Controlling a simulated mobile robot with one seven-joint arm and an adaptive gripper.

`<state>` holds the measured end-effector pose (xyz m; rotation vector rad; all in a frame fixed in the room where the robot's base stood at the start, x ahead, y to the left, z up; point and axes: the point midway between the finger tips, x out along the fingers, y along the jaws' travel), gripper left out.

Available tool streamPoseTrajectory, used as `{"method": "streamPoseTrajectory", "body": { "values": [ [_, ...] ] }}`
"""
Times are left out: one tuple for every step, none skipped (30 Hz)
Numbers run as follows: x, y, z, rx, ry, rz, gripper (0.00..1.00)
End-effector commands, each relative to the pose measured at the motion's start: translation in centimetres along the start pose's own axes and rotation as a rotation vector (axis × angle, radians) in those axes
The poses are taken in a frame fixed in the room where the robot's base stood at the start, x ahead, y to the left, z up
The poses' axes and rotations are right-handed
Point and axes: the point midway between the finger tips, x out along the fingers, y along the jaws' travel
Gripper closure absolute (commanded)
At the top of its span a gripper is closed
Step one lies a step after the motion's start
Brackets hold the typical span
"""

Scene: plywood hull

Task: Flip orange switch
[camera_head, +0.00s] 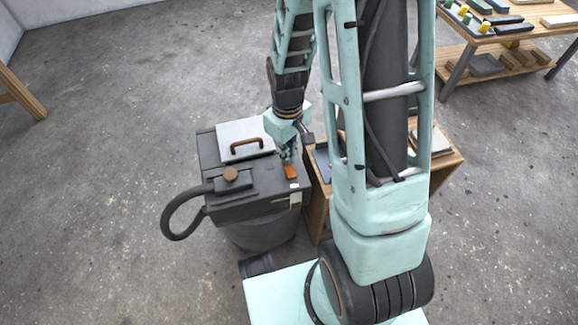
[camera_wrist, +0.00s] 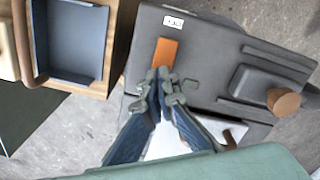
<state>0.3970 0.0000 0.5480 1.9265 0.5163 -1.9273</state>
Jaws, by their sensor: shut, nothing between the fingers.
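The orange switch (camera_head: 291,171) is a small orange rocker on the top of a dark grey vacuum-like machine (camera_head: 240,205), near its right edge. It also shows in the wrist view (camera_wrist: 165,52), below a small white label with a dark mark (camera_wrist: 173,21). My gripper (camera_head: 289,156) is shut and empty, pointing down over the machine's top. In the wrist view its closed fingertips (camera_wrist: 163,76) are at the near end of the switch and cover that end. I cannot tell whether they touch it.
The machine carries a light lid with a brown handle (camera_head: 246,144), a brown knob (camera_head: 230,174) and a black hose (camera_head: 172,215). A wooden unit with a blue-grey tray (camera_wrist: 75,42) stands beside it. A wooden workbench (camera_head: 480,35) stands far right. Concrete floor is clear at left.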

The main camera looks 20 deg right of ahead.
Motion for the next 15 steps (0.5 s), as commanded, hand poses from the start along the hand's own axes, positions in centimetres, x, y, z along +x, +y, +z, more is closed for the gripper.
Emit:
{"method": "streamPoseTrajectory", "body": {
  "values": [
    [0.15,0.0,0.01,0.0,0.0,0.0,1.0],
    [0.19,0.0,0.01,0.0,0.0,0.0,1.0],
    [0.25,0.0,0.01,0.0,0.0,0.0,1.0],
    [0.3,0.0,0.01,0.0,0.0,0.0,1.0],
    [0.34,0.0,0.01,0.0,0.0,0.0,1.0],
    [0.4,0.0,0.01,0.0,0.0,0.0,1.0],
    [0.45,0.0,0.0,0.0,0.0,0.0,1.0],
    [0.49,0.0,0.01,0.0,0.0,0.0,1.0],
    [0.55,0.0,0.0,0.0,0.0,0.0,1.0],
    [0.6,0.0,0.0,0.0,0.0,0.0,1.0],
    [0.64,0.0,0.0,0.0,0.0,0.0,1.0],
    [0.7,0.0,0.0,0.0,0.0,0.0,1.0],
    [0.75,0.0,0.0,0.0,0.0,0.0,1.0],
    [0.79,0.0,0.01,0.0,0.0,0.0,1.0],
    [0.85,0.0,0.0,0.0,0.0,0.0,1.0]
  ]
}}
